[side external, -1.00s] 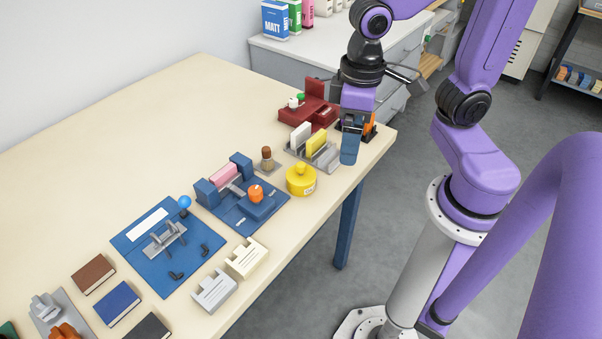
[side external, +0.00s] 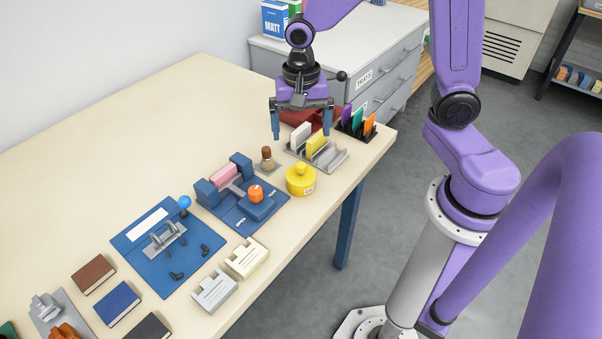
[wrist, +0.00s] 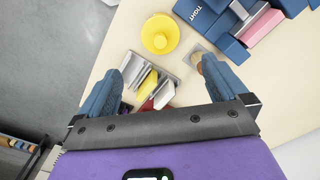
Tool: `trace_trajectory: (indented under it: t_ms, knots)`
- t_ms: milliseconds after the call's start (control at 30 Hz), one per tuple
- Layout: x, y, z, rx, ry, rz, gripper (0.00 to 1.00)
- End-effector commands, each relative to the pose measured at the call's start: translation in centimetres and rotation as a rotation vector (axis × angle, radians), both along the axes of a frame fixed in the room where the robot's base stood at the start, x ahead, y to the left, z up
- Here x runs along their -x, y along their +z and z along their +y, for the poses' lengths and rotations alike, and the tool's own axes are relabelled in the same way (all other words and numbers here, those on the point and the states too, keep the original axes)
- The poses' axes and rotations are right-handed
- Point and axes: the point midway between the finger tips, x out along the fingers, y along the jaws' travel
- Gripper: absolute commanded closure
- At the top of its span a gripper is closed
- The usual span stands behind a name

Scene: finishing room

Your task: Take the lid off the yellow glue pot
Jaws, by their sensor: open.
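The yellow glue pot (side external: 301,184) stands upright near the right edge of the table, with its yellow knobbed lid (side external: 301,170) on top. In the wrist view the pot (wrist: 152,43) shows from above with its lid knob (wrist: 160,40), beyond my fingertips and near the middle. My gripper (side external: 301,136) is open and empty, its blue fingers spread wide. It hangs above the table, behind and above the pot, over the rack area. It does not touch the pot.
A grey rack (side external: 326,158) with a white and a yellow block stands just behind the pot. A blue press-like fixture (side external: 254,209) with an orange knob is in front. An upright coloured card holder (side external: 357,127) is near the table corner.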

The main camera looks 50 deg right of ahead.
Motion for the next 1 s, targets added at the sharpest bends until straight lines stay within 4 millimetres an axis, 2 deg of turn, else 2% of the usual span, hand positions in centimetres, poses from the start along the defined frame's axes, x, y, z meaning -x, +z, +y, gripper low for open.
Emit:
trace_trajectory:
  t_ms: [100, 300, 667, 1000]
  knots:
    - [0.1, -2.2, -0.1, 0.003, 0.000, 0.004, 0.00]
    - [0.1, -5.1, -0.1, 0.001, 0.001, 0.003, 0.00]
    - [0.0, -7.2, 0.0, 0.001, 0.002, 0.001, 0.00]
    - [0.0, -11.0, 0.0, 0.001, 0.001, 0.001, 0.00]
